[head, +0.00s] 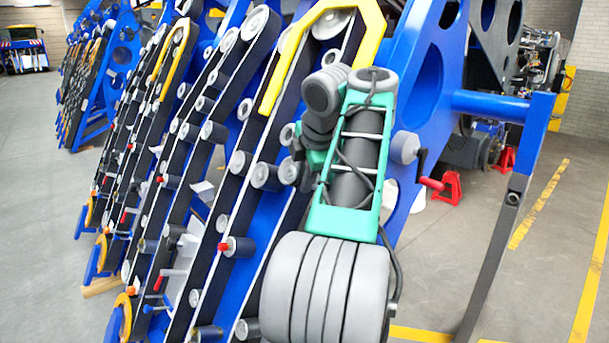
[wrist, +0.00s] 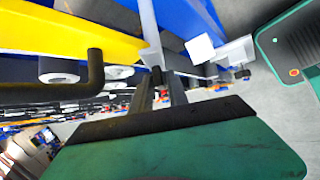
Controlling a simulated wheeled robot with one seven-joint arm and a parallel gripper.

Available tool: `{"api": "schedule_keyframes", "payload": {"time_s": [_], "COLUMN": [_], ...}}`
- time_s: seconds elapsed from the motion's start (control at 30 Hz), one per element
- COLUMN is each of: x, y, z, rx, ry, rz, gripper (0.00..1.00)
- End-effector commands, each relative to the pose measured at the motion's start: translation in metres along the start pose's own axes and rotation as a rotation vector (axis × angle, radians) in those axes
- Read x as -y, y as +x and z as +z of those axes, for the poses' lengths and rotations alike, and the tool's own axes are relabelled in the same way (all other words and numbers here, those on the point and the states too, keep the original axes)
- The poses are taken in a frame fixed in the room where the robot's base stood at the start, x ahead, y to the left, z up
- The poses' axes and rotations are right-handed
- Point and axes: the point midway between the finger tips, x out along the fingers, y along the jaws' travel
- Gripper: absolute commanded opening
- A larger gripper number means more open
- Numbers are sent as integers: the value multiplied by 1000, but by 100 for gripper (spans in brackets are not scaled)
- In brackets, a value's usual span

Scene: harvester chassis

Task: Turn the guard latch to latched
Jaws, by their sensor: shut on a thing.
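In the wrist view, the dark fingers of my gripper (wrist: 160,88) reach forward and close together on a small dark end piece that I take to be the guard latch (wrist: 156,74). It sits by a pale grey bracket at the edge of the yellow guard (wrist: 40,32). The fingers hide much of the latch, so I cannot tell its exact angle. In the head view, the yellow guard (head: 372,22) shows at the top, and my own green and grey arm covers the gripper and the latch.
A black bent handle (wrist: 95,75) juts from the guard, left of my fingers. A crank with a red grip (head: 432,184) is right of my arm in the head view. Blue frames with rollers fill the left.

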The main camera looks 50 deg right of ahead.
Motion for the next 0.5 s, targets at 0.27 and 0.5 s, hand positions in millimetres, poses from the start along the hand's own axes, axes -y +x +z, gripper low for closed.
{"api": "schedule_keyframes", "payload": {"time_s": [0.27, 0.5], "x": [-7, -9], "y": [-7, -6], "z": [-1, -2], "rx": [-4, -4], "ry": [-97, -209], "rz": [-135, -288], "gripper": [0, 0]}}
